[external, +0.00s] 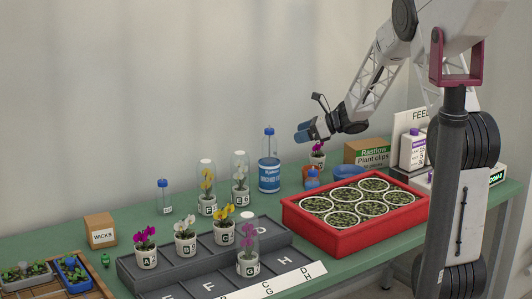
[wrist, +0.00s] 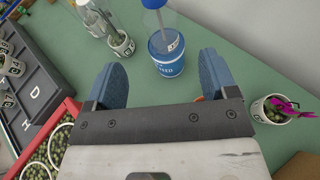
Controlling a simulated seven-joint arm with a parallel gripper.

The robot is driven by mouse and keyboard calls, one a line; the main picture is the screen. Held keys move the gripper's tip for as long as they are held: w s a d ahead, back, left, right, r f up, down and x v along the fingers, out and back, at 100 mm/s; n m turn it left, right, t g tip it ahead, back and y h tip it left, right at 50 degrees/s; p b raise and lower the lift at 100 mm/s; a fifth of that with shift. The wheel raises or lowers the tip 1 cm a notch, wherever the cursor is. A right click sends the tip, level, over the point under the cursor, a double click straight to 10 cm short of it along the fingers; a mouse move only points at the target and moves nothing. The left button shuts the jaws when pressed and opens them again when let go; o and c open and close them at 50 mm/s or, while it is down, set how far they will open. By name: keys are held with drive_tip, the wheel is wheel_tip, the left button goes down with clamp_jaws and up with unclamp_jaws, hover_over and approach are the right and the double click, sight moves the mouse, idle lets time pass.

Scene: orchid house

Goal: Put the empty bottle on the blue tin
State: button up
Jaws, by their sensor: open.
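The blue tin (external: 269,178) stands upright on the green bench, left of my gripper in the external view. A clear bottle with a blue cap (external: 269,144) appears to stand upright on top of it. In the wrist view the tin (wrist: 167,64) and the clear bottle (wrist: 160,22) line up beyond the gap between my fingers. A similar clear blue-capped bottle (external: 164,197) stands on the bench farther left. My gripper (external: 305,132) is open and empty, above the bench and apart from the tin and bottles; its fingers also show in the wrist view (wrist: 161,82).
A red tray (external: 322,242) of round pots is at the right front. Potted orchids, some under clear covers (external: 207,187), stand around a grey lettered rack (external: 190,272). A blue dish (external: 346,173), a plant clips box (external: 367,152) and an orchid pot (wrist: 269,108) lie to the right.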

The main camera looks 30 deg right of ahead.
drive_tip(key=shift+r, duration=0.15)
drive_tip(key=s+a+r+m+t+h, duration=0.25)
drive_tip(key=r+m+h, duration=0.35)
drive_tip(key=r+m, duration=0.45)
drive_tip(key=s+a+r+m+h, duration=0.1)
drive_tip(key=s+r+m+h, duration=0.4)
drive_tip(key=s+m, duration=0.75)
drive_tip(key=s+a+f+m+g, duration=0.1)
drive_tip(key=s+a+m+g, duration=0.2)
drive_tip(key=s+m, duration=0.4)
drive_tip(key=s+a+f+m+g+y, duration=0.1)
drive_tip(key=s+a+m+g, duration=0.2)
drive_tip(key=s, duration=1.3)
drive_tip(key=s+a+f+m+g, duration=0.1)
drive_tip(key=s+a+m+g, duration=0.2)
drive_tip(key=s+m, duration=0.9)
drive_tip(key=a, duration=0.3)
drive_tip(key=shift+s+f+y, duration=0.2)
drive_tip(key=shift+s+y, duration=0.1)
drive_tip(key=shift+s, duration=0.05)
